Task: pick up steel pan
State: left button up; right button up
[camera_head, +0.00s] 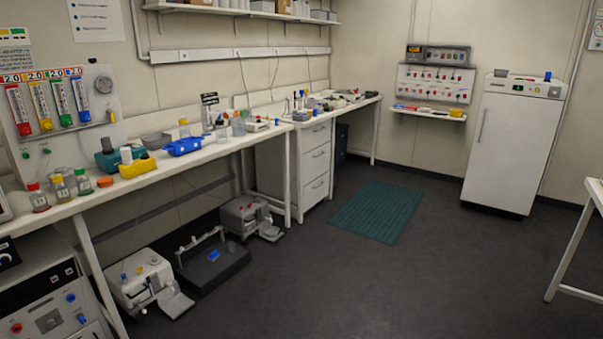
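A small grey open container (156,141) stands on the long bench at the left, behind the blue tray (184,146) and yellow holder (137,167). It may be the steel pan, but it is too small in the picture to tell its material. No other thing is clearly a steel pan. Neither of my grippers is in view.
The long white bench (90,201) runs along the left wall with bottles and tools. Machines (143,277) stand on the floor under it. A drawer cabinet (315,160), green mat (378,211) and white fridge (512,150) lie farther back. The middle floor is clear.

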aim_at(273, 232)
jog(key=i, duration=3.95)
jog(key=i+u, duration=0.1)
jog(key=i, duration=0.55)
jog(key=i+l+u, duration=0.1)
jog(key=i, duration=0.55)
